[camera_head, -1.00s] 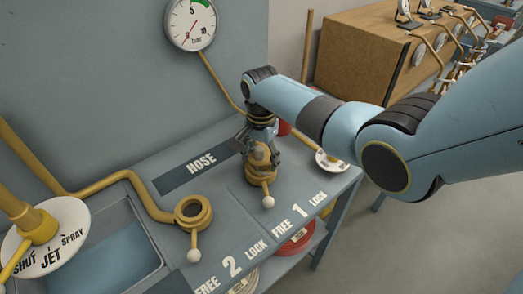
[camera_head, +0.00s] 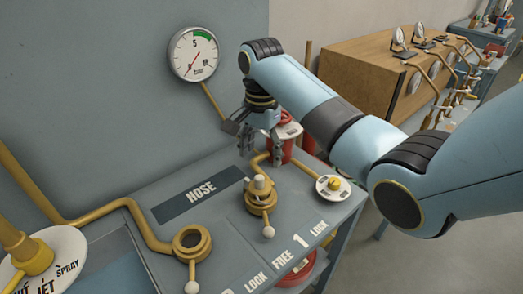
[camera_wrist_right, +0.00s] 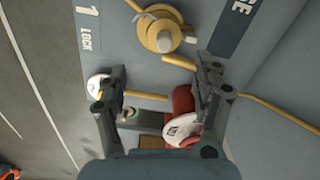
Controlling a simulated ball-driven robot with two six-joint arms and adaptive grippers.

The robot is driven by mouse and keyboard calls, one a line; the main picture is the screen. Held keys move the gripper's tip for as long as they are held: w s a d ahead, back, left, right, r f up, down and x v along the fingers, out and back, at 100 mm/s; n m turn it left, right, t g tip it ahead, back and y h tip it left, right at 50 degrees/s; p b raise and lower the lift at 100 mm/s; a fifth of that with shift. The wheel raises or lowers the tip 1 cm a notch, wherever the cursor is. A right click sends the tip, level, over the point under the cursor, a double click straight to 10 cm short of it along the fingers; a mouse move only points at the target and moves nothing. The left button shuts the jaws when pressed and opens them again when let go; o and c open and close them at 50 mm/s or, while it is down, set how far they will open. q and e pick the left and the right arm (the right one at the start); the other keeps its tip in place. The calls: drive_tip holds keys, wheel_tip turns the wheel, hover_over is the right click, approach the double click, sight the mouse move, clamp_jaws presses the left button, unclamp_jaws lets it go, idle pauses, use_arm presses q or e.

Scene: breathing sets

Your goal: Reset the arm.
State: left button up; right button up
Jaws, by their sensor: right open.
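My right arm (camera_head: 335,115) comes in from the right in the head view. Its gripper (camera_head: 260,158) is open and empty, fingers pointing down, above and behind the brass coupling (camera_head: 260,197) at position 1. In the right wrist view the two fingers (camera_wrist_right: 160,82) stand wide apart with nothing held between them. The brass coupling (camera_wrist_right: 160,32) shows beyond the fingertips, apart from them. Its lever with a white knob (camera_head: 268,232) points toward the front of the bench. My left gripper is not in view.
A pressure gauge (camera_head: 193,54) hangs on the wall at the left. A red object (camera_head: 280,145) stands behind the gripper. A white dial (camera_head: 333,187) sits at the bench's right. An empty brass ring (camera_head: 191,243) is at position 2. A wooden cabinet (camera_head: 360,85) stands at the back right.

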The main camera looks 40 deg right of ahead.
drive_tip(key=s+a+f+n+t, duration=0.1)
drive_tip(key=s+a+f+n, duration=0.15)
drive_tip(key=s+n, duration=0.7)
drive_tip(key=s+a+r+n+t, duration=0.1)
drive_tip(key=s+r+n+t, duration=0.4)
drive_tip(key=s, duration=1.2)
wheel_tip(320, 180, down, 38)
drive_tip(key=s+d+g+b, duration=0.2)
drive_tip(key=d+g+b, duration=0.15)
drive_tip(key=b, duration=0.95)
drive_tip(key=s+f+b, duration=0.4)
drive_tip(key=s+f, duration=0.5)
drive_tip(key=f, duration=0.3)
drive_tip(key=s+f+g+b, duration=0.1)
drive_tip(key=s+f+b, duration=0.3)
drive_tip(key=s+f, duration=0.5)
wheel_tip(320, 180, down, 3)
drive_tip(key=shift+f+h, duration=0.1)
drive_tip(key=shift+h, duration=0.3)
